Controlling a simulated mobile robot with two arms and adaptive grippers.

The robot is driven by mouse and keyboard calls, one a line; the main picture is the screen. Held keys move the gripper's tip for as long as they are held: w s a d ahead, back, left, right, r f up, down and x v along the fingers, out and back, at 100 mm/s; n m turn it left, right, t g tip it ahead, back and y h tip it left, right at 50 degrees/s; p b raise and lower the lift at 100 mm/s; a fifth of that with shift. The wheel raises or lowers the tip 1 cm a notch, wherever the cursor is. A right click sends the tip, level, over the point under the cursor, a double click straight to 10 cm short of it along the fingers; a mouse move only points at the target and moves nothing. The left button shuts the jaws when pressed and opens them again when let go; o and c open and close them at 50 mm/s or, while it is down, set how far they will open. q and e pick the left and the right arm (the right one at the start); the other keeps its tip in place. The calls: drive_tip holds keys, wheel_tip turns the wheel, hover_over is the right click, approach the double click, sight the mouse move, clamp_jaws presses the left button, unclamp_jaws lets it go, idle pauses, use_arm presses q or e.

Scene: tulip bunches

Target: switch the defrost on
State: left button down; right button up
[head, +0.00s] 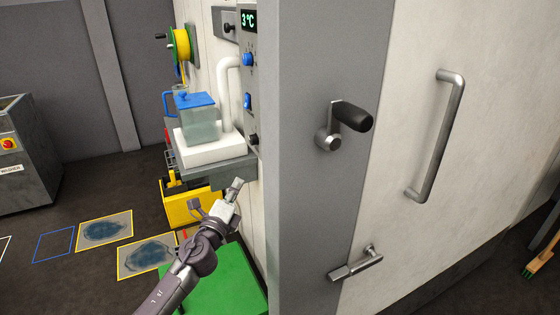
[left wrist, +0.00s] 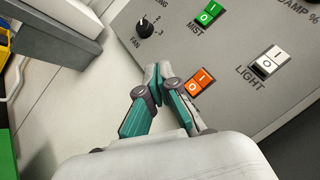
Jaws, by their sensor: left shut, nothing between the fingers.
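In the left wrist view an orange rocker switch (left wrist: 200,82), marked I and O, sits on a grey control panel (left wrist: 245,22). Its label is hidden behind my gripper, so I cannot read whether it says defrost. Which side of it is pressed in is unclear. My left gripper (left wrist: 156,72) is shut and empty, its fingertips just left of the orange switch in the picture; I cannot tell whether they touch the panel. In the head view the left gripper (head: 236,184) is low beside the cold room's side wall, below a shelf. My right gripper is not in view.
Near the orange switch are a green MIST switch (left wrist: 209,13), a white LIGHT switch (left wrist: 268,62) and a FAN knob (left wrist: 145,26). In the head view a grey shelf (head: 222,172) with a blue-lidded container (head: 200,120) juts out above my gripper. A green box (head: 232,283) stands below.

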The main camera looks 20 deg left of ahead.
use_arm(q)
drive_tip(key=w+d+r+p, duration=0.2)
drive_tip(key=w+d+r, duration=0.1)
drive_tip(key=w+d, duration=0.2)
drive_tip(key=shift+w+d+r+p, duration=0.15)
drive_tip(key=shift+w+d+p, duration=0.15)
drive_tip(key=shift+w, duration=0.25)
drive_tip(key=shift+a, duration=0.1)
idle(0.8)
idle(0.6)
drive_tip(key=shift+w+d+r, duration=0.15)
drive_tip(key=shift+w+d, duration=0.1)
drive_tip(key=shift+d, duration=0.05)
drive_tip(key=shift+w+d+r, duration=0.15)
drive_tip(key=shift+w+d, duration=0.1)
drive_tip(key=shift+w, duration=0.05)
idle(0.9)
drive_tip(key=shift+s+a, duration=0.1)
